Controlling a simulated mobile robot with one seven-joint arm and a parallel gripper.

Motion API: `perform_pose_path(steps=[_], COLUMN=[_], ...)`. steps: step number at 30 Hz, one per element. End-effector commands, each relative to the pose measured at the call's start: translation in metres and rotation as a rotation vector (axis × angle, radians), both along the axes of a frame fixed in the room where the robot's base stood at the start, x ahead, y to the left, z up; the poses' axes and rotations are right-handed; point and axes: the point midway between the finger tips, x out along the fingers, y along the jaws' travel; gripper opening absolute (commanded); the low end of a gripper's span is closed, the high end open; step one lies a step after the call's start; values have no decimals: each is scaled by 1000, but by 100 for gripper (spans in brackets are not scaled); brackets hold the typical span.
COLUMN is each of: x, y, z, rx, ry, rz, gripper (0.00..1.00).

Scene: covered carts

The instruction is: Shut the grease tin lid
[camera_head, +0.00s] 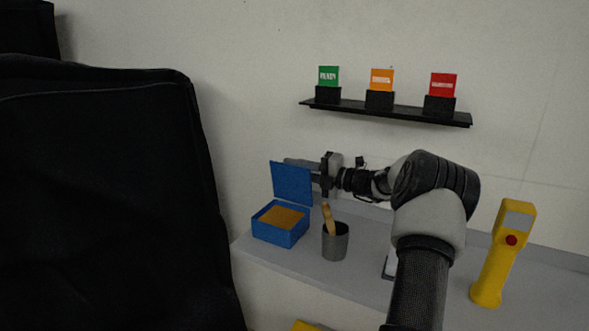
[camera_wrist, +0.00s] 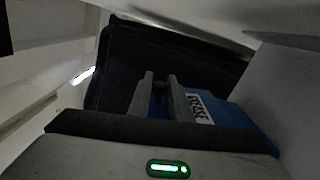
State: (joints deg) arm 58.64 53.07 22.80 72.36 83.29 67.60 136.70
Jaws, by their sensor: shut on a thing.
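The blue grease tin (camera_head: 279,236) stands on the grey shelf with its brown contents showing. Its blue lid (camera_head: 292,184) is swung up, standing nearly upright at the back of the tin. My gripper (camera_head: 302,163) is at the lid's upper right edge, its fingers pointing left and partly hidden behind the lid. In the wrist view, the lid (camera_wrist: 228,113) with a white lettered label lies beside the right finger. My gripper (camera_wrist: 162,80) is shut on the lid there, though the contact itself is hard to see.
A grey cup (camera_head: 335,243) with a wooden-handled tool stands right of the tin, below my gripper. A yellow handheld device (camera_head: 503,254) stands at right. A black wall shelf (camera_head: 410,113) holds three coloured cards above. Black covered carts (camera_head: 100,200) fill the left.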

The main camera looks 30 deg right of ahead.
Motion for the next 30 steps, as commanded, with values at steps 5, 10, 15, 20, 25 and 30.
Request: perform_pose_path(steps=[5, 10, 15, 20, 25, 30], x=[-3, -9, -16, -25, -33, -39], y=[4, 12, 26, 40, 53, 64], z=[1, 2, 1, -4, -12, -19], rx=[-32, -110, -229, -356, -487, -600], ry=[-19, -63, -132, -207, -284, -352], rz=[0, 0, 0, 1, 1, 0], gripper=[0, 0, 0, 0, 0, 0])
